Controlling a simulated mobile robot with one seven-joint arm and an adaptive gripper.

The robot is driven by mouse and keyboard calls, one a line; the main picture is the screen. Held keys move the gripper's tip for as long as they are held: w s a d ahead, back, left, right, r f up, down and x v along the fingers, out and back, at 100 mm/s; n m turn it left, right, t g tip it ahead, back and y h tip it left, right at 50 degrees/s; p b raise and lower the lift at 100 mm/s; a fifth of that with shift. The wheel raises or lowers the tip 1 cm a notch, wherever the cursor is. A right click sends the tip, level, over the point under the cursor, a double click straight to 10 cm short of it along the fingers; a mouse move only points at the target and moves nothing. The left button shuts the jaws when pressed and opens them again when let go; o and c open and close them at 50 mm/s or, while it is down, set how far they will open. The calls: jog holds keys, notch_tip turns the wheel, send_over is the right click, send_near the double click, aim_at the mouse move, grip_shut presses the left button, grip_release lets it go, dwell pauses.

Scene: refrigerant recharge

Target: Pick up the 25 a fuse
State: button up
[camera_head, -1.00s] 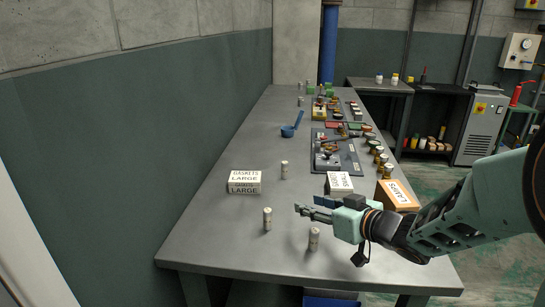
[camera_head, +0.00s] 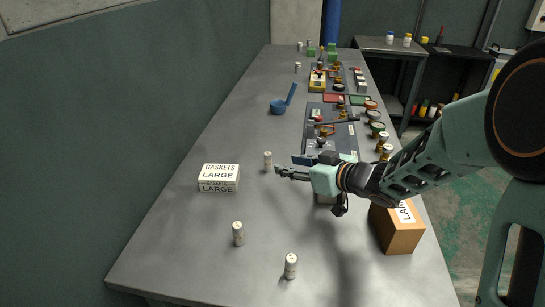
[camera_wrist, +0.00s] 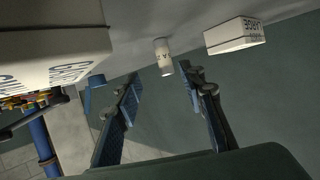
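Several pale cylindrical fuses stand upright on the grey workbench (camera_head: 180,262). One fuse (camera_head: 267,161) stands just left of my gripper tips, beside the large gaskets box. Two others, a left one (camera_head: 238,233) and a right one (camera_head: 291,266), stand at the near end. Their ratings are too small to read, so I cannot tell which is 25 A. My gripper (camera_head: 278,172) is above the bench, empty, with fingers apart. In the wrist view, a fuse (camera_wrist: 163,56) shows beyond and between the open fingertips (camera_wrist: 162,80), apart from them; its label is only partly visible.
The white large gaskets box (camera_head: 219,177) stands left of the fuse. A second white box (camera_wrist: 50,50) is close at the left in the wrist view. A cardboard box (camera_head: 397,229) stands at the right edge. A blue scoop-like item (camera_head: 279,107) lies farther back.

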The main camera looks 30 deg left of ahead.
aim_at(270, 162)
jog(key=x, duration=0.3)
jog(key=b+x, duration=0.1)
jog(key=x, duration=0.2)
jog(key=b+x, duration=0.1)
jog(key=x, duration=0.3)
jog(key=shift+s+f, duration=0.15)
jog(key=shift+s, duration=0.25)
grip_shut()
